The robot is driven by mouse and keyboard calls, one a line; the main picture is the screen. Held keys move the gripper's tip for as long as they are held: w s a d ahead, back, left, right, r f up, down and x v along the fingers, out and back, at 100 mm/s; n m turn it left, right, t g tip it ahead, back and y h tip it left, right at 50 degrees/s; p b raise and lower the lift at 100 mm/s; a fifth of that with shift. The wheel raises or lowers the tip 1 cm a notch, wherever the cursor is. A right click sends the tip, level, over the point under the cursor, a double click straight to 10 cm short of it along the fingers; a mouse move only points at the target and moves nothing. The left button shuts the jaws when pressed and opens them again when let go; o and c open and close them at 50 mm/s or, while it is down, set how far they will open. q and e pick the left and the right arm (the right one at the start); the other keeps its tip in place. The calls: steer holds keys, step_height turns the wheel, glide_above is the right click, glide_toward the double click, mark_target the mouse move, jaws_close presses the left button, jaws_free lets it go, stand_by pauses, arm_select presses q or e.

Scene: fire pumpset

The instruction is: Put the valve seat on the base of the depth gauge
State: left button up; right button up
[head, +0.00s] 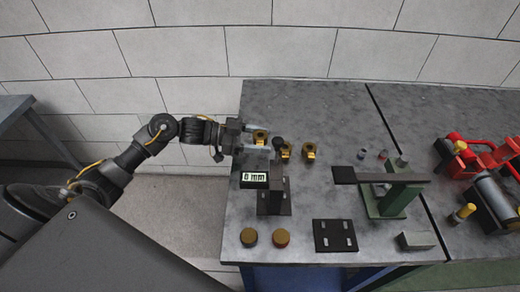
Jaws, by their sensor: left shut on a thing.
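My left gripper (258,140) reaches in from the left over the table's back left part. It is shut on a small brass part (260,136), which I take to be the valve seat, though it is too small to be sure. The depth gauge (276,187) stands just in front of the gripper, with a display reading 0 mm (255,177). Its dark flat base (275,209) looks bare. Two similar brass parts, one in the middle (286,151) and one at right (310,151), stand right of the gripper. My right gripper is out of view.
Two round caps, one brownish yellow (249,237) and one orange (281,238), lie at the front left. A black slotted plate (335,235) lies right of them. A green press-like stand (397,195), a grey block (416,240) and a red pump assembly (490,165) are farther right.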

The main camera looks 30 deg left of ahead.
mark_target(260, 156)
arm_select(q)
steer(key=shift+f+p, duration=0.45)
steer(key=shift+f, duration=1.75)
steer(key=shift+f, duration=0.1)
steer(key=shift+f, duration=0.15)
steer(key=o, duration=1.2)
steer(key=shift+c, duration=0.2)
